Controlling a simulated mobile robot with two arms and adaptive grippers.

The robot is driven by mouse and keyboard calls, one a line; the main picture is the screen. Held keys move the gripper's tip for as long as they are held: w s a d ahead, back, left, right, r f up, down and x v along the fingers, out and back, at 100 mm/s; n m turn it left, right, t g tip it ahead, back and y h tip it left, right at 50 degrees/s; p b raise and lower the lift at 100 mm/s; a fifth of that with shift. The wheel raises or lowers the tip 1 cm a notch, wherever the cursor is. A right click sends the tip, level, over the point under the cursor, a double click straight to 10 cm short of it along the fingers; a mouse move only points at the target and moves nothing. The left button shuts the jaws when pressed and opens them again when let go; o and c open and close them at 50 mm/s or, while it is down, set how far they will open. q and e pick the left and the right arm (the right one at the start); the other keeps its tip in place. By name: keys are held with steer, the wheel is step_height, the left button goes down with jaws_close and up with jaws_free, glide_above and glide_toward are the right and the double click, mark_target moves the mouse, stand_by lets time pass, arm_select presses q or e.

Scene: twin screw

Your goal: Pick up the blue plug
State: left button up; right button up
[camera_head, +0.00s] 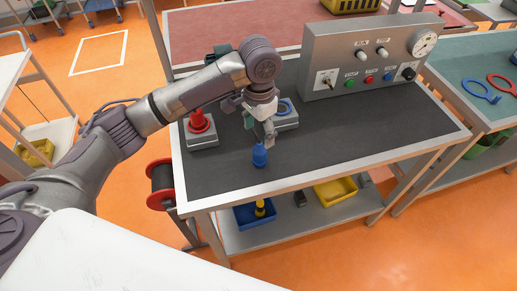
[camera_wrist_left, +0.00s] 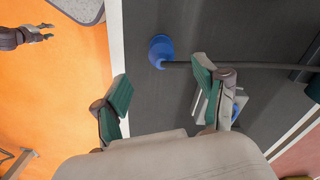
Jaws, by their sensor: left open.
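The blue plug (camera_head: 259,156) stands on the dark bench mat near its front edge. In the left wrist view the plug (camera_wrist_left: 158,46) lies ahead of the fingers, and a dark cable or rod runs right from it. My left gripper (camera_head: 261,130) is open and empty, just behind and above the plug. Its green-padded fingers (camera_wrist_left: 161,84) are spread wide, with the plug beyond their tips. A grey socket box with a blue ring (camera_head: 285,108) is behind the gripper, partly hidden. What seems to be my right gripper (camera_wrist_left: 38,37) shows small over the floor; its jaw state is unclear.
A red plug (camera_head: 198,121) sits on a grey box (camera_head: 203,138) at the bench's left. A control panel (camera_head: 350,58) with knobs and a gauge stands at the back. Blue (camera_head: 254,217) and yellow (camera_head: 335,194) bins are on the shelf below. The mat's right part is clear.

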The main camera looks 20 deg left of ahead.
mark_target(259, 143)
arm_select(q)
step_height(259, 143, down, 4)
steer(key=shift+f, duration=0.2)
steer(key=shift+w+f, duration=0.1)
steer(key=shift+f, duration=0.2)
step_height(259, 143, down, 3)
steer(key=shift+r+p, duration=0.2)
steer(key=shift+p, duration=0.85)
step_height(259, 143, down, 2)
steer(key=shift+f, duration=0.3)
steer(key=c, duration=1.1)
steer(key=shift+c, duration=0.2)
arm_select(e)
steer(key=shift+s+d+r, duration=0.2)
steer(key=shift+s+r, duration=0.2)
steer(key=shift+r, duration=0.25)
steer(key=shift+s+d+r, duration=0.15)
steer(key=shift+s+r, duration=0.25)
steer(key=shift+r, duration=0.2)
